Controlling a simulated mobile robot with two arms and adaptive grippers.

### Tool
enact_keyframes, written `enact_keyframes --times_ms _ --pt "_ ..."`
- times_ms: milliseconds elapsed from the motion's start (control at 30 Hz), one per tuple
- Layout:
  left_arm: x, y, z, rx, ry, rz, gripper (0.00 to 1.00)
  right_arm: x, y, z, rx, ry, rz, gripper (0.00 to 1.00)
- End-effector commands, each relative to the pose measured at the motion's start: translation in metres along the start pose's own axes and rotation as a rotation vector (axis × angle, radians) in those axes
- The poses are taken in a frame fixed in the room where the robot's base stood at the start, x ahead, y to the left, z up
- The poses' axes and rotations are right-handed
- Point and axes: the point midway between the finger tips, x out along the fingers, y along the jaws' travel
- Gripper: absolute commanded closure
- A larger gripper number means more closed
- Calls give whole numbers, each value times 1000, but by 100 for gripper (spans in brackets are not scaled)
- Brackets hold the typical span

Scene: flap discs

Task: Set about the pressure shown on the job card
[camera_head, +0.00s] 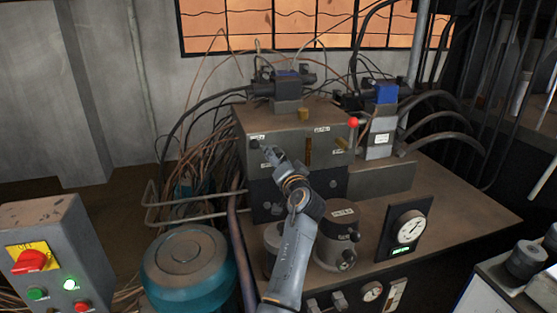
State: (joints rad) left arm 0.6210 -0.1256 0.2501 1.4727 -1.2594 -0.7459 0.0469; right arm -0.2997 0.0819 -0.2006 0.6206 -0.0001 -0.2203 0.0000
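My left gripper (272,156) reaches up from the bottom middle to the front of the grey valve block (285,122). Its fingertips are close to a small dark knob (254,144) at the block's upper left; I cannot tell whether they touch it or whether they are open or shut. A round pressure gauge (409,226) with a white dial and a lit green display stands on the bench to the right; its reading is too small to read. I cannot make out a job card. My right gripper is not in view.
A red-ball lever (352,122) sticks out at the block's right. A dark cylinder (342,235) stands right of my arm, and a teal motor (190,268) is at left. A control box (48,255) with a red switch is far left. Hoses crowd the back.

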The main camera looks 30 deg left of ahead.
Motion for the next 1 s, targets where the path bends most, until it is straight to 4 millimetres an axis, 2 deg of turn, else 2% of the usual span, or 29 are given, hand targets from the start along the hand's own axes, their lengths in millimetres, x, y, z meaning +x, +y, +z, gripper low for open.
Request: enact_keyframes --times_ms 267,367,700,1000 --pt "0 -2 -2 -2 0 -1 35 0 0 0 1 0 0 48" --pt "0 -10 -11 -5 1 -1 35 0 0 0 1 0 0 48" --pt "0 -56 -56 -5 2 -3 35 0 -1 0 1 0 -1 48" --pt "0 -71 -71 0 0 -1 35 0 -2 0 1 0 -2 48"
